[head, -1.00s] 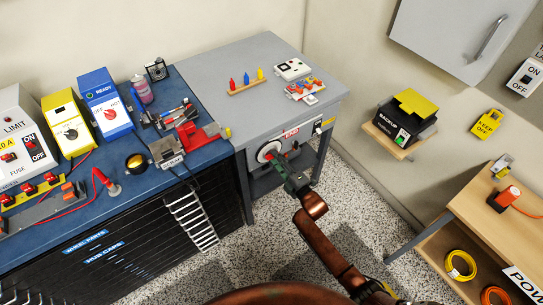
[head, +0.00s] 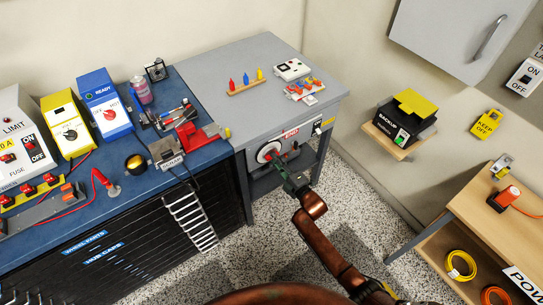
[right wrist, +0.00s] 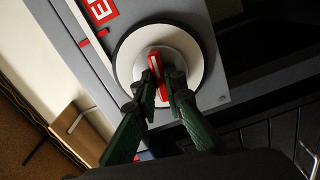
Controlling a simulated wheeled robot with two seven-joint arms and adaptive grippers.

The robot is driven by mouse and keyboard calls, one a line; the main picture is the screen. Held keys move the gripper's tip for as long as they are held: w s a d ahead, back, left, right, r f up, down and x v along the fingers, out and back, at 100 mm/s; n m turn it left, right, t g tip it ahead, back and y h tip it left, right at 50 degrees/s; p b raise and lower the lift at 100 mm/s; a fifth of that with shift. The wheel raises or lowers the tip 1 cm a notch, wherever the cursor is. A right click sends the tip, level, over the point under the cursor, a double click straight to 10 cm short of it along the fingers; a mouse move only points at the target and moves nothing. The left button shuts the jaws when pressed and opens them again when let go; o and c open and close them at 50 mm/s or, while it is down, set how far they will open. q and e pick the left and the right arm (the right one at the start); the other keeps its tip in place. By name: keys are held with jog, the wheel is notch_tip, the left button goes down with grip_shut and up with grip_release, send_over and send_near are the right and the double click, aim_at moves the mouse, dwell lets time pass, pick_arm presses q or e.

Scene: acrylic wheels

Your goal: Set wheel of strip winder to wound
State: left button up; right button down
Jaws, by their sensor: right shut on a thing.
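The wheel (head: 264,151) is a white disc with a dark rim on the front of the grey bench, under a small red label. In the right wrist view the wheel (right wrist: 199,58) is seen close, with a red bar (right wrist: 155,62) across its hub. My right gripper (head: 281,163) reaches up to the wheel. In the right wrist view its two dark fingertips (right wrist: 159,88) are shut on the red bar, one on each side. The fingers hide part of the hub. My left gripper is not in view.
A red label (right wrist: 102,10) and a red mark are on the panel beside the wheel. A blue bench (head: 60,205) with a red vise (head: 195,136) stands left of the grey bench. A wooden table (head: 470,205) stands at the right. Speckled floor lies between.

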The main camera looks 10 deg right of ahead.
pick_arm(q)
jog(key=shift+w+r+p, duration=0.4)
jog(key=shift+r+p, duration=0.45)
jog(key=shift+p, duration=0.05)
pick_arm(e)
jog(key=shift+m, duration=2.3)
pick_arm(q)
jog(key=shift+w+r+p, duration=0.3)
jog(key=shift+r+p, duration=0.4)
pick_arm(e)
jog(key=m, duration=0.4)
jog(key=shift+m, duration=0.3)
